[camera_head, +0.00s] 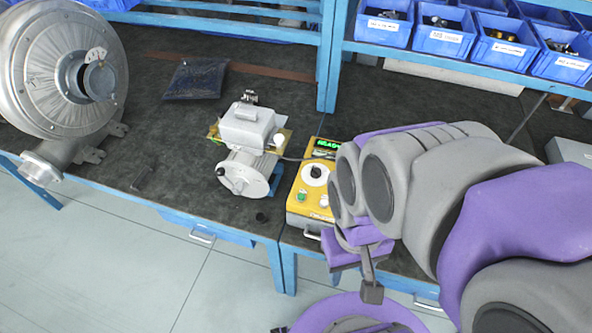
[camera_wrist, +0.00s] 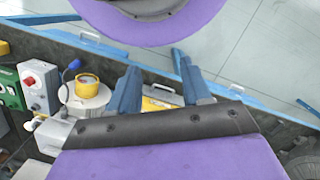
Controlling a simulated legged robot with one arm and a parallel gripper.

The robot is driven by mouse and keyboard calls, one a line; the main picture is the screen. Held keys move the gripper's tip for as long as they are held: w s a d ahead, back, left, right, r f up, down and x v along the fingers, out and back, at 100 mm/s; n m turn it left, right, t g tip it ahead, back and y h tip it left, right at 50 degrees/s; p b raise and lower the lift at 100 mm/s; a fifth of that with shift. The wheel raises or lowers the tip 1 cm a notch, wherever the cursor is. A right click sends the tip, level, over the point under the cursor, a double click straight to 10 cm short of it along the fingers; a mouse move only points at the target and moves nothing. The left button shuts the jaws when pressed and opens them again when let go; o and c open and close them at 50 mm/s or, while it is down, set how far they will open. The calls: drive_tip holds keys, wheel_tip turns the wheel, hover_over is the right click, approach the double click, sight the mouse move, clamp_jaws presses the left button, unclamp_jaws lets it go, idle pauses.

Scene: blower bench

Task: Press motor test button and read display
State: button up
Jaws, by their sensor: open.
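The yellow tester box (camera_head: 303,214) stands on the bench right of the motor. Its green-lit display (camera_head: 327,144) seems to read "READY", but the text is small and partly hidden by my arm. Below are a round dial (camera_head: 315,175), a green button (camera_head: 302,197) and a pale-and-red button (camera_head: 323,201). The grey motor (camera_head: 245,172) sits beside it. My gripper (camera_head: 371,285) is low, right of the tester near the bench's front edge, apart from the buttons. In the wrist view my gripper (camera_wrist: 160,84) is open and empty, with a yellow surface partly visible beyond its fingers.
A large metal blower (camera_head: 60,70) stands at the left, with a dark pouch (camera_head: 196,78) on the bench. Blue bins (camera_head: 443,38) fill the back shelf. The wrist view shows a grey box with a red knob (camera_wrist: 38,88) and a yellow roll (camera_wrist: 88,86).

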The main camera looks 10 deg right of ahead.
drive_tip(key=shift+d, duration=0.7)
drive_tip(key=shift+c, duration=1.4)
drive_tip(key=shift+a, duration=0.15)
drive_tip(key=shift+c, duration=0.8)
drive_tip(key=a, duration=0.2)
drive_tip(key=shift+a, duration=0.4)
clamp_jaws()
drive_tip(key=shift+d, duration=1.05)
